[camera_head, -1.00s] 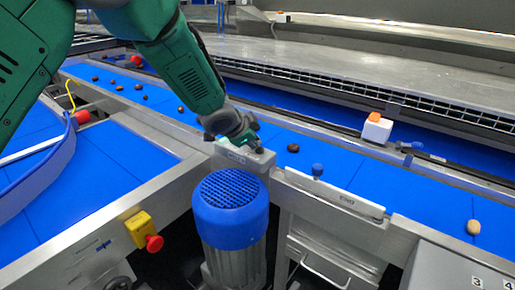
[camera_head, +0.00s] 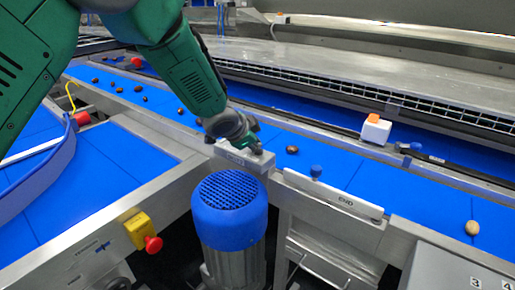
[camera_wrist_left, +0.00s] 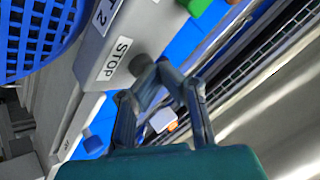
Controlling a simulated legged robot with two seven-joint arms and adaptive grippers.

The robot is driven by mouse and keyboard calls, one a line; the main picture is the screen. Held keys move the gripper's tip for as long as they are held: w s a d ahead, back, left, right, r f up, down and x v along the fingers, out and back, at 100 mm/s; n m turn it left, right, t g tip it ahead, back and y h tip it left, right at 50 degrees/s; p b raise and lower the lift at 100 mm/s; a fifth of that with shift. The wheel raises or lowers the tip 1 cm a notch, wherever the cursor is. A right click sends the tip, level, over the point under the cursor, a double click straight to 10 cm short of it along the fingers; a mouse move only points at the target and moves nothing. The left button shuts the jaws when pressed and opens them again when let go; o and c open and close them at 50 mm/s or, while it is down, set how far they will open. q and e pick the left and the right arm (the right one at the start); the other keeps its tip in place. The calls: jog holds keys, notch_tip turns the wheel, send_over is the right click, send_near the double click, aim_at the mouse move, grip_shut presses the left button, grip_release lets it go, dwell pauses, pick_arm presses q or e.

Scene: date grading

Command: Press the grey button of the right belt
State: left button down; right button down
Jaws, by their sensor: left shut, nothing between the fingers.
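A grey control box (camera_head: 240,160) stands at the near edge of the right belt (camera_head: 345,165), behind the blue-topped motor. In the left wrist view the box carries a STOP label (camera_wrist_left: 115,58), with a dark grey round button (camera_wrist_left: 141,65) beside it and a green button (camera_wrist_left: 194,6) farther up. My left gripper (camera_head: 257,147) is shut and empty, at the top of the box. In the wrist view its fingertips (camera_wrist_left: 168,70) are right beside the grey button and partly overlap it; I cannot tell whether they touch. My right gripper is not in view.
The blue motor (camera_head: 230,200) stands just in front of the box. A white block with an orange top (camera_head: 375,129) sits at the belt's far side. Dark dates and a pale one (camera_head: 472,228) lie on the belt.

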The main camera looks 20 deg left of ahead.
pick_arm(q)
jog(key=shift+d+r+p, duration=0.25)
jog(key=shift+r+p, duration=0.2)
jog(key=shift+r, duration=0.15)
jog(key=shift+d+r, duration=0.15)
jog(key=shift+r, duration=0.05)
jog(key=shift+d, duration=0.1)
jog(key=shift+r+p, duration=0.5)
jog(key=shift+p, duration=0.15)
notch_tip(320, 180, up, 4)
jog(key=p, duration=0.4)
